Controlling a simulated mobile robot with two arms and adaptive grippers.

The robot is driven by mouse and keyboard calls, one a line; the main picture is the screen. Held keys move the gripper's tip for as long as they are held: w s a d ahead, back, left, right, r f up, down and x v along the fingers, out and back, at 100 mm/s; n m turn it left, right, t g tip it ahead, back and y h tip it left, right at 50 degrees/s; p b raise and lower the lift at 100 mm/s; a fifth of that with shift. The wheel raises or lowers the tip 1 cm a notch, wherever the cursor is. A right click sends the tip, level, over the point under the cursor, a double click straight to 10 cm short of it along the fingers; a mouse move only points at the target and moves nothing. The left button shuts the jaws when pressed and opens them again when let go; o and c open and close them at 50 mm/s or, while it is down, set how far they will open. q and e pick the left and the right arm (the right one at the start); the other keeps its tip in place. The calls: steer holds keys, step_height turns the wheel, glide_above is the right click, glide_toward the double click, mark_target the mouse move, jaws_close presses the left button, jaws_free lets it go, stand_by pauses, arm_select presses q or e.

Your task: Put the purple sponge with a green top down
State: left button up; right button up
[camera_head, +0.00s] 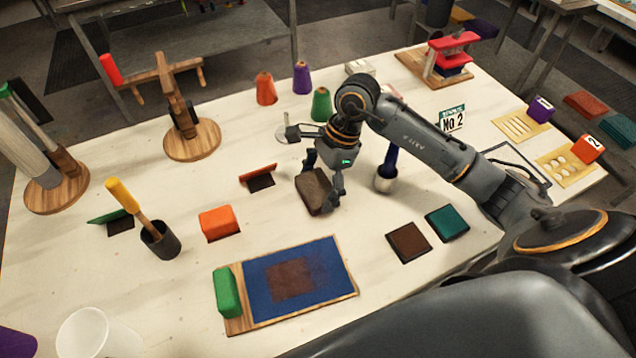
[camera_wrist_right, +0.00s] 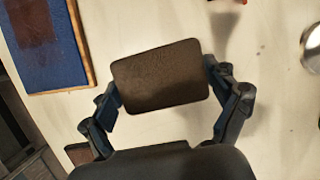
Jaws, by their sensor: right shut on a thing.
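My right gripper (camera_head: 328,180) is shut on a brown block (camera_head: 313,192). In the right wrist view the block (camera_wrist_right: 160,77) lies between both fingers of the right gripper (camera_wrist_right: 163,88) and shows a flat dark brown face. I see no purple or green on it. In the head view the block is low over the middle of the white table (camera_head: 330,222); whether it touches is unclear. A flat teal-green pad (camera_head: 447,223) and a flat brown pad (camera_head: 409,242) lie to its right. My left gripper is not in view.
A board with a blue panel (camera_head: 333,268) and a green block (camera_head: 227,292) lie in front. An orange block (camera_head: 219,222), a dark cup with a yellow-handled tool (camera_head: 160,240) and a red-edged card (camera_head: 259,176) stand left.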

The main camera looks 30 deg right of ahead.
steer(key=shift+f, duration=0.4)
steer(key=shift+f, duration=0.1)
steer(key=shift+f, duration=0.15)
steer(key=o, duration=1.2)
